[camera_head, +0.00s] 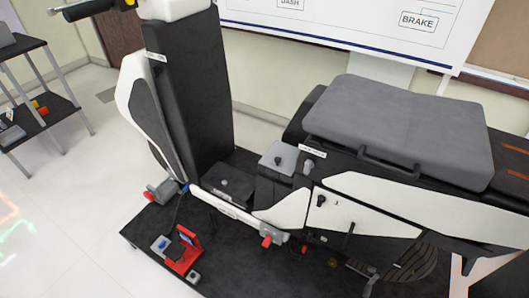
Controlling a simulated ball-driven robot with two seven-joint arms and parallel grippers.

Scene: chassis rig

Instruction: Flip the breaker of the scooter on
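The scooter (270,205) stands on a black platform (225,272), with white panels and a dark front column. Its grey seat (405,125) is at the right and looks closed. A small grey box with a dark knob (279,159) sits in front of the seat, beside a white label and a grey cylindrical part (308,166). I cannot tell which part is the breaker or how it is set. Neither of my grippers is in view.
A red stand (184,250) and small grey boxes are on the platform's left front. A dark shelf (40,118) with small coloured items stands at the far left. A whiteboard (350,25) hangs behind the scooter. The white floor at left is clear.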

